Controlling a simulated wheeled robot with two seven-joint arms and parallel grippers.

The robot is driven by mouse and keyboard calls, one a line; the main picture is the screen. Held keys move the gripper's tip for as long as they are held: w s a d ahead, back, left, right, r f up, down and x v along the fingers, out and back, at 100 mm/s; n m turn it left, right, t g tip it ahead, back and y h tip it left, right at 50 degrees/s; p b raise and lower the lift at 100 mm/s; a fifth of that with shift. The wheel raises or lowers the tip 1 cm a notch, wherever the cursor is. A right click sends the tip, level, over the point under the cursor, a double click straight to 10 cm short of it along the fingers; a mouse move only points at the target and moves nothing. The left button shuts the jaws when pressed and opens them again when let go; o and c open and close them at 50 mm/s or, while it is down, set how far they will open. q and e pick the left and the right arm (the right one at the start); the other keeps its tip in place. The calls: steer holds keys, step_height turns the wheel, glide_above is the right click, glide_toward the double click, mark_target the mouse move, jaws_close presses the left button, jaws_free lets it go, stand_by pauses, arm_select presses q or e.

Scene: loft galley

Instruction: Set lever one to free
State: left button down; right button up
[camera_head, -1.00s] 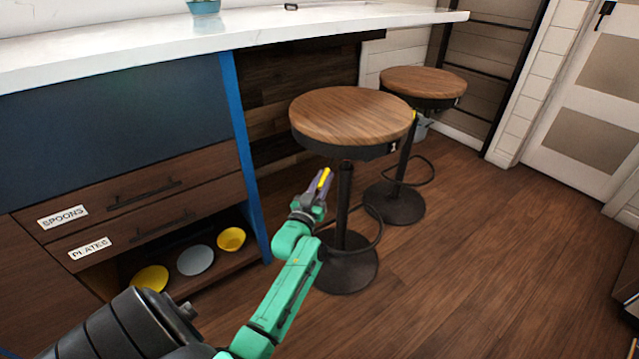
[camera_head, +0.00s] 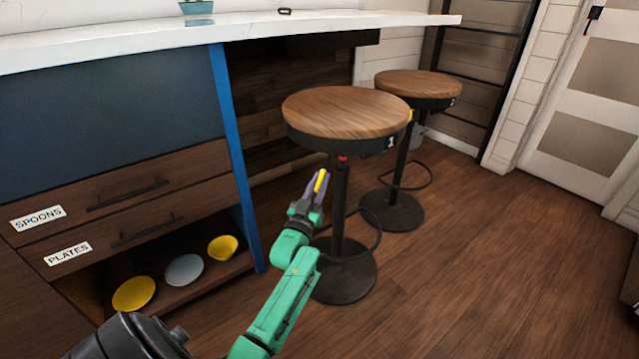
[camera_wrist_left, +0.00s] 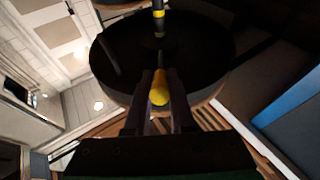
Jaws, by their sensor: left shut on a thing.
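The stool marked 1 (camera_head: 345,110) has a round wooden seat on a dark column and a round dark base. Lever one (camera_head: 321,181) shows as a yellow tip below the seat, left of the column. My left gripper (camera_head: 318,187) is shut on this lever, with the fingers on both sides of the yellow tip. The left wrist view shows the yellow tip (camera_wrist_left: 159,90) between the fingers, under the dark underside of the seat. A small red mark (camera_head: 342,158) shows at the column's top. My right gripper is not in view.
A second stool (camera_head: 418,84) stands behind to the right, with a yellow lever tip (camera_head: 410,115) under its seat. The white counter (camera_head: 120,48) and the drawers labelled SPOONS (camera_head: 125,190) and PLATES (camera_head: 145,230) are at left. Floor at right is clear.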

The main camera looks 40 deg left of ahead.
arm_select(q)
steer(key=c, duration=0.8)
jaws_free()
steer(key=shift+f, duration=0.15)
steer(key=shift+o, duration=0.2)
steer(key=shift+s+d+f, duration=0.1)
steer(key=shift+s, duration=0.15)
steer(key=p+v, duration=0.1)
steer(key=v, duration=1.3)
steer(key=shift+p, duration=0.4)
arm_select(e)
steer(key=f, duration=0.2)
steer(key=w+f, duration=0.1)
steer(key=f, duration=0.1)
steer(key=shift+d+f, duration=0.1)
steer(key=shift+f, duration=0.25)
